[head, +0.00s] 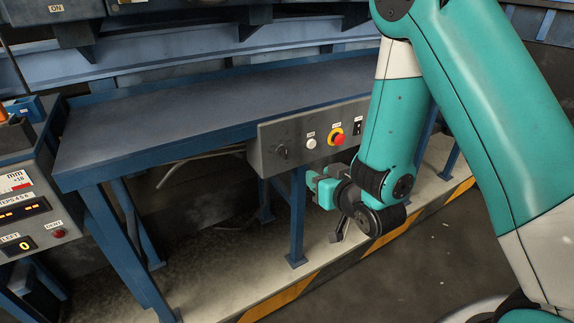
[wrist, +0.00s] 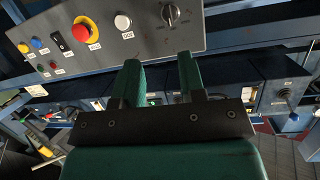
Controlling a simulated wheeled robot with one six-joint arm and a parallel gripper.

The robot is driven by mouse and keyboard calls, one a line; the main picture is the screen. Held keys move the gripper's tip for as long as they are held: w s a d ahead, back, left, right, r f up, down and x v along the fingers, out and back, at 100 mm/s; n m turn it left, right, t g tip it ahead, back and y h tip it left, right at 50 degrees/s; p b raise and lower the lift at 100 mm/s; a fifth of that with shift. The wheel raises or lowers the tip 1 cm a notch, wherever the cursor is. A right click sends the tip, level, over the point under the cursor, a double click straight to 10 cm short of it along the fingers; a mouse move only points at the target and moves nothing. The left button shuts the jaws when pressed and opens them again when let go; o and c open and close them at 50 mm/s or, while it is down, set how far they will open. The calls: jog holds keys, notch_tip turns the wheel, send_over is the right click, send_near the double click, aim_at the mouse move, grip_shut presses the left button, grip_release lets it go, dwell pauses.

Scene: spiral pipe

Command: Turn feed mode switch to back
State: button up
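A dark rotary switch (head: 281,152) sits at the left end of the grey control panel (head: 268,135) on the table's front edge. My gripper (head: 313,186) is below and to the right of the switch in the head view, apart from the panel. In the wrist view my gripper's two green fingers (wrist: 160,78) are spread with nothing between them.
A white button (head: 311,143), a red emergency stop (head: 338,139) on yellow and a black rocker switch (head: 357,127) share the panel. The blue table (head: 200,105) is bare on top. A blue table leg (head: 298,215) stands under the panel. Another control box (head: 28,205) is at the left.

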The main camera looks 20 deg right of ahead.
notch_tip(320, 180, down, 2)
jog(key=t, duration=0.1)
jog(key=n+t+y+p, duration=0.2)
jog(key=p, duration=0.8)
send_near(286, 155)
jog(key=x, duration=0.7)
jog(key=shift+w+a+r, duration=0.1)
jog(key=shift+w+r, duration=0.1)
jog(key=shift+w, duration=0.15)
jog(key=shift+p+x, duration=0.8)
jog(key=shift+x, duration=0.25)
jog(key=shift+f, duration=0.2)
jog(key=shift+c, duration=0.4)
jog(key=c, duration=0.5)
